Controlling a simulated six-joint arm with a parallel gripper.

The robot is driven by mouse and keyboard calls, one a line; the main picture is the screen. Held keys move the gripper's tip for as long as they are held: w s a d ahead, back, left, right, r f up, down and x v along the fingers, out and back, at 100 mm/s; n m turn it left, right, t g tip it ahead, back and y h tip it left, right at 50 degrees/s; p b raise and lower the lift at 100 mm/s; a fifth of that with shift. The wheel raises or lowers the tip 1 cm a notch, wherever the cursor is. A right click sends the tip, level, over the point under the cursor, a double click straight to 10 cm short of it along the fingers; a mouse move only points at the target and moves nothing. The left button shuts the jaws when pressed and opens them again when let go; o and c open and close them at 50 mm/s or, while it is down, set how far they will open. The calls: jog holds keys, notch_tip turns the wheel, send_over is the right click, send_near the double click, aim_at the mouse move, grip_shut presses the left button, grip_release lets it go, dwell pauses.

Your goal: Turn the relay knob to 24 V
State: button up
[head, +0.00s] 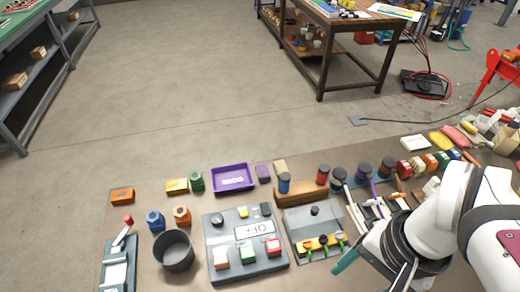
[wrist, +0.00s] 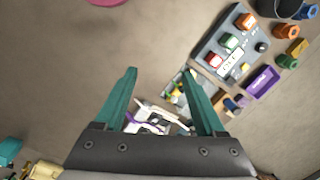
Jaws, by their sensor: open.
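A grey control panel (head: 246,272) with a display reading OFF (head: 254,229) stands at the front middle of the bench. Along its back edge are a black knob-like part (head: 217,220), a yellow one and another dark one. No 24 V marking is legible, so I cannot tell which is the relay knob. My gripper (wrist: 162,85) is open and empty, its teal fingers apart; the panel (wrist: 210,40) lies right of them. One finger partly hides the smaller unit (wrist: 175,82).
A purple tray (head: 233,193), a dark round pot (head: 174,252) and a lever device (head: 116,272) are around the panel. Bare floor (head: 200,90) is behind the bench.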

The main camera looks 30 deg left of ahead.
jog(key=w+a+n, duration=0.3)
jog(key=w+a, duration=0.3)
jog(key=a, duration=0.2)
jog(key=n+h, duration=0.1)
jog(key=n, duration=0.5)
send_over(217, 219)
notch_tip(217, 219, down, 6)
jog(key=shift+t, duration=0.3)
notch_tip(217, 219, down, 14)
jog(key=shift+r, duration=0.1)
jog(key=shift+f, duration=0.7)
grip_shut()
